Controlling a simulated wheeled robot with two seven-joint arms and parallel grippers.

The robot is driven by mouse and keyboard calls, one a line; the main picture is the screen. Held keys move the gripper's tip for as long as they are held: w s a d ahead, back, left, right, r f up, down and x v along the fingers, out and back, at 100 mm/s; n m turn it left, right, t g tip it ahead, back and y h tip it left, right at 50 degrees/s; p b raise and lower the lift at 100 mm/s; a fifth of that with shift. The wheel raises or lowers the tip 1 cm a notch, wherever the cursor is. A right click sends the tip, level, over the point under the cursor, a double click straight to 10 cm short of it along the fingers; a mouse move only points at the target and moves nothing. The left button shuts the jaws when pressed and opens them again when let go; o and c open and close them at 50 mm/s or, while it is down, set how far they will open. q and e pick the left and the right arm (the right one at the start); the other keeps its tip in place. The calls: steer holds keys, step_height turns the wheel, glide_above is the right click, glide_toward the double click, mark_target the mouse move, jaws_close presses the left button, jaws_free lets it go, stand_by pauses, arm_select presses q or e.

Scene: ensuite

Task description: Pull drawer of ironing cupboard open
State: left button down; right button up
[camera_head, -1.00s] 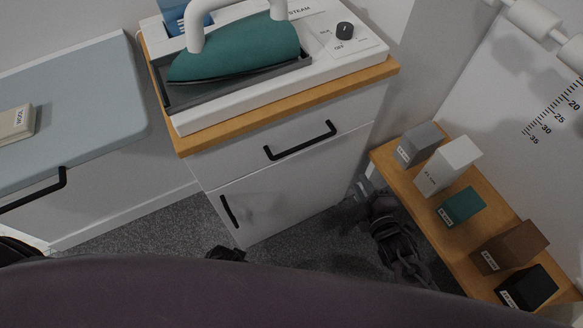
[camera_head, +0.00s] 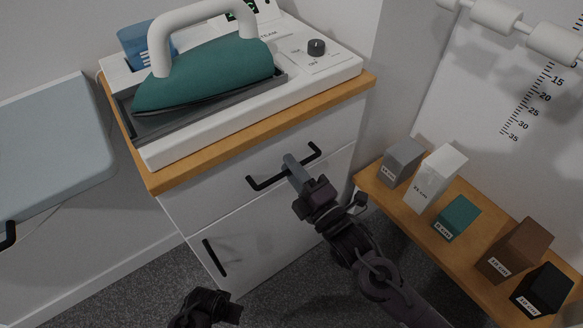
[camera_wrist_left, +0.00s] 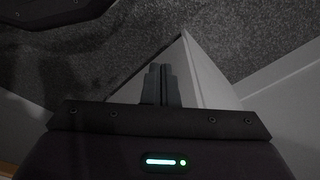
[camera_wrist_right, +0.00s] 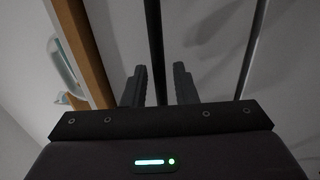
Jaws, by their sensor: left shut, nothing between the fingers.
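The ironing cupboard (camera_head: 205,207) is white with a wooden top edge. Its upper drawer (camera_head: 335,140) has a black bar handle (camera_head: 262,184) and looks flush with the cupboard front. My right gripper (camera_head: 293,166) is at the handle. In the right wrist view the handle bar (camera_wrist_right: 154,45) runs between the two spread fingers (camera_wrist_right: 159,88), with gaps on both sides. My left gripper (camera_head: 232,312) is low in front of the cupboard. In the left wrist view its fingers (camera_wrist_left: 160,85) are together and empty.
A teal iron (camera_head: 205,75) rests on the cupboard top. The lower door has its own black handle (camera_head: 214,257). A wooden shelf (camera_head: 408,212) with several labelled blocks stands close to the right of my right arm. Grey carpet (camera_head: 130,296) is open at lower left.

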steer(key=shift+w+a, duration=0.1)
steer(key=shift+w, duration=0.05)
steer(key=shift+c, duration=0.5)
jaws_close()
